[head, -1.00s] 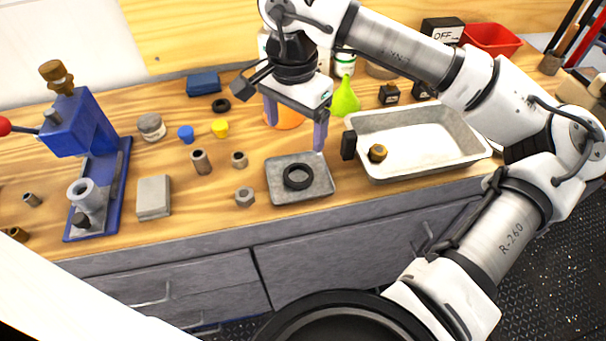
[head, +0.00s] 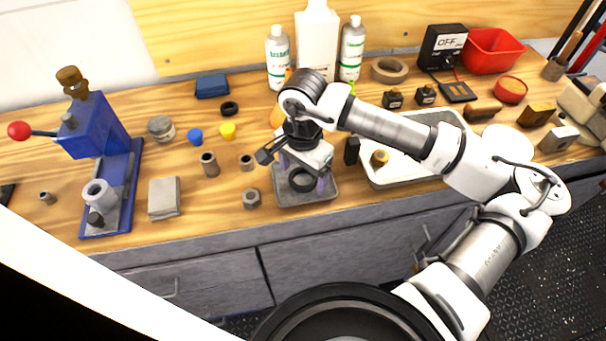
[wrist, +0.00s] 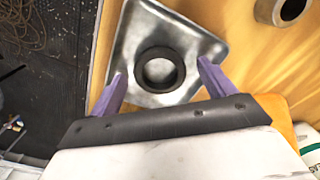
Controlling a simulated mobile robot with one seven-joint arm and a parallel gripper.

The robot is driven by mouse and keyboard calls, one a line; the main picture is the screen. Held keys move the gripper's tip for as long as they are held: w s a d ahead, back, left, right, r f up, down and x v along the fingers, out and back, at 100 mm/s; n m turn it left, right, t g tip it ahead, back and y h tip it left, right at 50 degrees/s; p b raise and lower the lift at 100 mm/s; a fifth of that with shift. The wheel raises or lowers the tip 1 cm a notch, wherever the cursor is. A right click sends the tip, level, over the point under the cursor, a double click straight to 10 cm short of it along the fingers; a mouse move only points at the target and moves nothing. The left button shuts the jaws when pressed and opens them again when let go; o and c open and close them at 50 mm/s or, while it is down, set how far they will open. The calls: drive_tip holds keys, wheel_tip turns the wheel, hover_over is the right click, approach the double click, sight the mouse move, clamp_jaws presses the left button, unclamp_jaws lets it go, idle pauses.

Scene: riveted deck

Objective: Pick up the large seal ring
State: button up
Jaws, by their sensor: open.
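The large seal ring (head: 301,189) is a thick black ring lying flat on a small grey square tray (head: 320,197) near the bench's front edge. In the wrist view the ring (wrist: 160,90) lies whole on the tray (wrist: 190,35). My gripper (head: 304,174) is open above the tray, its purple fingers pointing down and partly covering the ring in the head view. In the wrist view my gripper (wrist: 160,69) has one finger on either side of the ring, with nothing between them. The remaining height above the ring is hard to tell.
A smaller black ring (head: 229,108) lies farther back. A hex nut (head: 251,199) and bushings (head: 209,164) stand left of the tray. A metal pan (head: 400,178) with a black block (head: 352,151) at its left end is close on the right. A blue press (head: 100,150) stands far left.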

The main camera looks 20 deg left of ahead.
drive_tip(key=c, duration=1.1)
drive_tip(key=shift+o, duration=0.2)
drive_tip(key=shift+r, duration=0.1)
